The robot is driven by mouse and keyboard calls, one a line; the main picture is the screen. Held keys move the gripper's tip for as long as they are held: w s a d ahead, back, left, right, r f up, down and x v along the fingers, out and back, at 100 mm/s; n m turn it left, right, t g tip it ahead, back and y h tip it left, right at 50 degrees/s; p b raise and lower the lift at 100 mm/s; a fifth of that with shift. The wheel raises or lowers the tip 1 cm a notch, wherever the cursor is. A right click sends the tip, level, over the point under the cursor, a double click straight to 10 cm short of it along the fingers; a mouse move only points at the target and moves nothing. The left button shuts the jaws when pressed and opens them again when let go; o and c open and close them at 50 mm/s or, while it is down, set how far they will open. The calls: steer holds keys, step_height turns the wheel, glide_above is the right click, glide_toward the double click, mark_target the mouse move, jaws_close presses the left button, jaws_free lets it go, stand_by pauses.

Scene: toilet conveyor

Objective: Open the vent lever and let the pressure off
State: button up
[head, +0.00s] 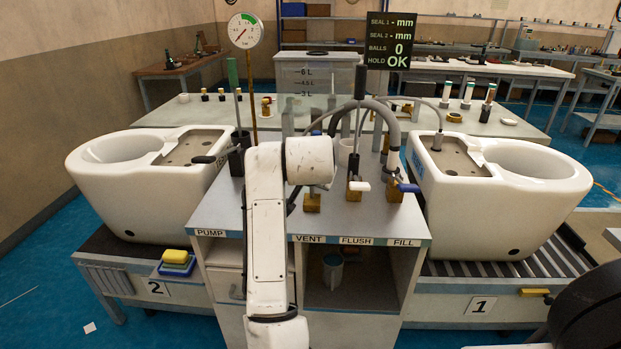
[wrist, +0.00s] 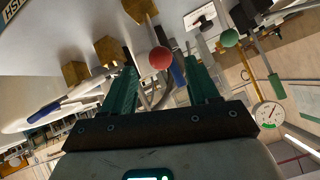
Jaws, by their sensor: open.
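In the wrist view my gripper (wrist: 161,68) is open, with its two green fingers apart. A red ball knob (wrist: 161,57) shows in the gap between the fingers. It appears to be the vent lever's knob, near a brass valve block (wrist: 140,9); whether it touches a finger cannot be told. In the head view my arm covers the vent lever, and only the brass vent block (head: 312,202) shows above the VENT label (head: 309,239). The pressure gauge (head: 245,31) stands behind the bench at left; its exact reading is too small to tell.
The white flush lever (head: 359,186) and blue fill lever (head: 408,188) are close right of the vent. The pump (head: 237,158) is to the left. White toilets stand at left (head: 95,190) and right (head: 500,215). Hoses (head: 389,115) arch behind the valves.

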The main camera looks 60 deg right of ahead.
steer(key=shift+v, duration=1.3)
steer(key=s+a+f+n+y+p, duration=0.1)
steer(key=s+a+f+n+y, duration=0.1)
steer(key=a+f+n, duration=0.45)
steer(key=s+a+f+n+y+p, duration=0.1)
steer(key=s+a+f+n+y, duration=0.2)
steer(key=a+f, duration=0.6)
steer(key=s+a+f+n+g+y, duration=0.3)
steer(key=s+a+f+n, duration=0.4)
steer(key=s+a+f, duration=0.6)
steer(key=shift+s+g+y+p, duration=0.3)
steer(key=shift+s+g+y, duration=0.1)
steer(key=shift+s+y, duration=0.15)
steer(key=shift+d, duration=0.1)
